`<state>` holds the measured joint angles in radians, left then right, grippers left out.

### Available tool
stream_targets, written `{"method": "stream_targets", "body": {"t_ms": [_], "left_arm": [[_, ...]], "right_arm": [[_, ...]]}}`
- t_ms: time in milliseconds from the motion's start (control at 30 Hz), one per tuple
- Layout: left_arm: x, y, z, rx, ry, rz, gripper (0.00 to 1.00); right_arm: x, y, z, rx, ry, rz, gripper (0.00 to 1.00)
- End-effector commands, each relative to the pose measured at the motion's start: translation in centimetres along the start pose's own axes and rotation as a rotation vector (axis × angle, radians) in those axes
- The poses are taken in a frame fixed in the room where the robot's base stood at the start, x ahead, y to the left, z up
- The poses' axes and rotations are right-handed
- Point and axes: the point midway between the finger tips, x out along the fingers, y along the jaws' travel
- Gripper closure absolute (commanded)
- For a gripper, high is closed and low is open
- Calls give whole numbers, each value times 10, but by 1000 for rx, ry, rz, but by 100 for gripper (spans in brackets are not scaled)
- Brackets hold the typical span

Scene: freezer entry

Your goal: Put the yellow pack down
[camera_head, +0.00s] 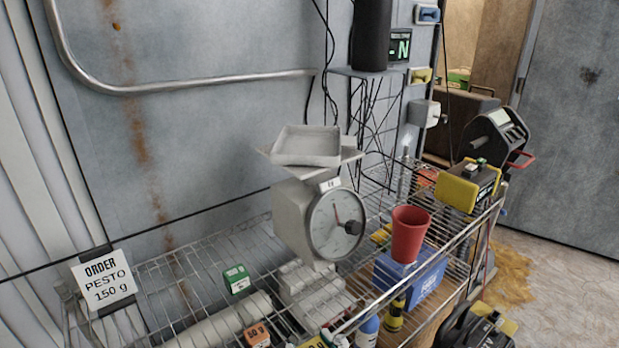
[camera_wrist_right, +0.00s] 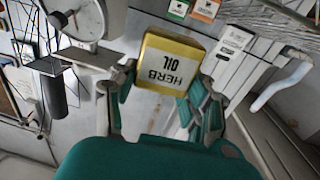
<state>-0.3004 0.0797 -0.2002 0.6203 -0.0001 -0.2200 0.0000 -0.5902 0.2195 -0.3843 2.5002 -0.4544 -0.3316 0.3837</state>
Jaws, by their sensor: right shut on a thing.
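The yellow pack (camera_wrist_right: 170,72) has a pale label reading HERB OIL, which appears upside down in the right wrist view. The pack and this gripper are not identifiable in the head view. My left gripper is in neither view. The wire shelf (camera_head: 150,287) in the head view holds a dial scale (camera_head: 318,215) with an empty-looking pan (camera_head: 307,146).
An order card (camera_head: 104,281) reading PESTO 150 g stands at the shelf's left end. Some bare wire shows behind the green box.

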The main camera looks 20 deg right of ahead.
Motion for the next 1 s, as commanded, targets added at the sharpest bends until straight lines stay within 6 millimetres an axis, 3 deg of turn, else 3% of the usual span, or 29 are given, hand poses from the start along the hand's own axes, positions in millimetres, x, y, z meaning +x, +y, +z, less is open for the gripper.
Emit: {"method": "stream_targets", "body": {"t_ms": [267, 500, 700, 800, 1000], "left_arm": [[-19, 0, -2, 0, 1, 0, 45], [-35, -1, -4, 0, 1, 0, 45], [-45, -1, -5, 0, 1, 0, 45], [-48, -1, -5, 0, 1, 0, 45], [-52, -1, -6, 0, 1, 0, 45]], "right_arm": [[75, 44, -60, -28, 19, 118, 88], [134, 80, -139, -20, 17, 214, 88], [162, 97, -208, -2, 12, 261, 88], [169, 101, -232, 5, 7, 273, 88], [177, 105, -254, 11, -1, 283, 88]]}}
